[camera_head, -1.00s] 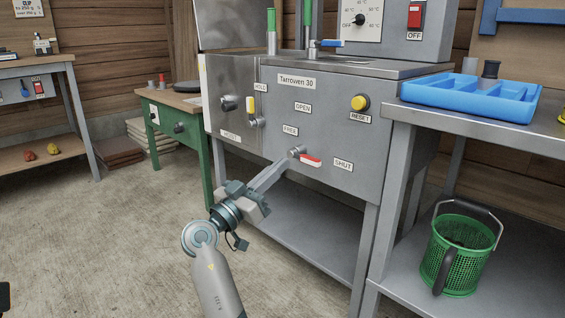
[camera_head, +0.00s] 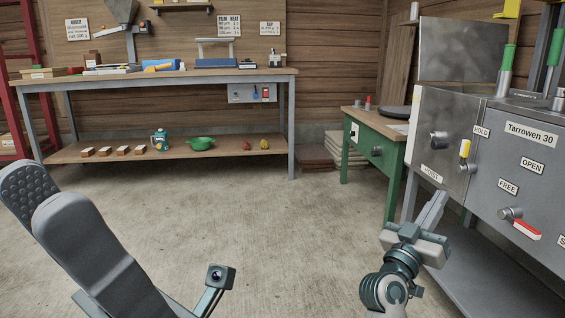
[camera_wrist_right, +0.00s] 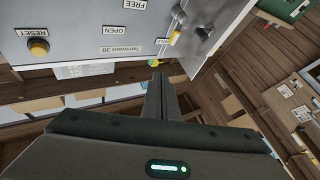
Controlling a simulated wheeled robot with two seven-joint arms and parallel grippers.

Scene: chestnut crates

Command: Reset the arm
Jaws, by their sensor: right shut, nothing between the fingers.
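My right gripper (camera_head: 438,203) is shut and empty. Its two grey fingers lie together, pointing up in front of the lower left of the grey Tarrowen 30 machine (camera_head: 542,182). In the right wrist view the shut fingers (camera_wrist_right: 161,88) show with nothing between them, and the machine's panel (camera_wrist_right: 85,22) is upside down. The gripper is left of the red-handled lever (camera_head: 527,230) and apart from it. My left gripper (camera_head: 46,190) is large at the left edge, close to the camera, its fingers pointing up. One finger's dotted pad shows, and I see nothing held.
A green table (camera_head: 393,168) stands behind my right gripper. The concrete floor (camera_head: 240,215) between is clear.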

